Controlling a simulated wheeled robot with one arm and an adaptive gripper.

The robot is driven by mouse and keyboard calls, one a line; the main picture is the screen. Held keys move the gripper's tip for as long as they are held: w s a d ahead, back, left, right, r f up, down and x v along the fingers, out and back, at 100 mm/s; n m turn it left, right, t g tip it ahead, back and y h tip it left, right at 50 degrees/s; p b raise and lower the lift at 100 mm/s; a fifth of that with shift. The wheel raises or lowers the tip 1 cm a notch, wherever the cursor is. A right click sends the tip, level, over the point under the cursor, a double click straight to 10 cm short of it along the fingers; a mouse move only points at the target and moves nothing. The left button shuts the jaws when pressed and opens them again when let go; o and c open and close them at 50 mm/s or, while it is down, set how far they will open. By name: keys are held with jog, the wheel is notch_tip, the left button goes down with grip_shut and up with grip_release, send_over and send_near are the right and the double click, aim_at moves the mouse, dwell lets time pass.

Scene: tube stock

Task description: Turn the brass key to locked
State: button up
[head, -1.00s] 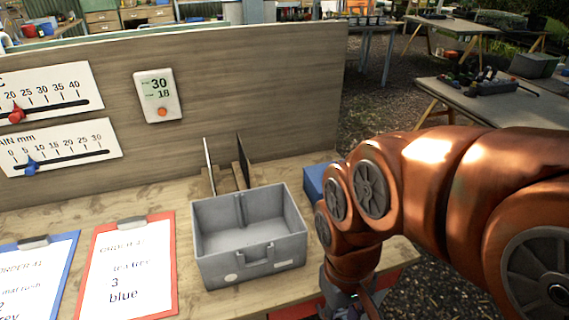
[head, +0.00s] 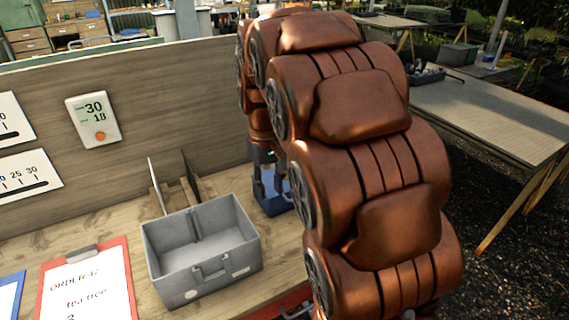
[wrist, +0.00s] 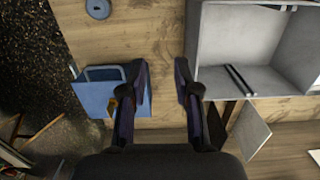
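A blue box (wrist: 92,100) with a bail-like handle stands on the bench; in the head view its blue side (head: 270,205) shows partly behind my arm. A small brass-coloured spot (wrist: 112,103) shows at the box beside my left finger in the wrist view. It may be the brass key, but it is too small and partly hidden to tell its turn. My gripper (wrist: 161,75) is open with nothing between its fingers. Its left finger overlaps the box's right edge in that view, and its right finger is near the grey bin. I cannot tell whether it touches the box.
A grey open bin (head: 160,255) stands left of the blue box, with thin upright panels (head: 190,180) behind it. A wooden back wall (head: 190,100) carries a small display (head: 93,120). A red clipboard (head: 127,262) lies at front left. A round grey-blue object (wrist: 98,8) lies on the bench.

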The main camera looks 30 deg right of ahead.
jog(key=shift+t, duration=0.4)
jog(key=w+d, duration=0.4)
jog(key=w+d+p, duration=0.1)
jog(key=w+d, duration=0.3)
jog(key=w, duration=0.1)
jog(key=w+d, duration=0.4)
jog(key=d, duration=0.1)
jog(key=shift+w+d+f, duration=0.1)
jog(key=shift+w+f, duration=0.15)
jog(key=shift+f, duration=0.1)
jog(key=shift+w+d+f+p, duration=0.1)
jog(key=shift+f+p, duration=0.2)
jog(key=shift+p, duration=0.05)
jog(key=shift+f+p, duration=1.1)
jog(key=shift+f, duration=2.55)
grip_shut()
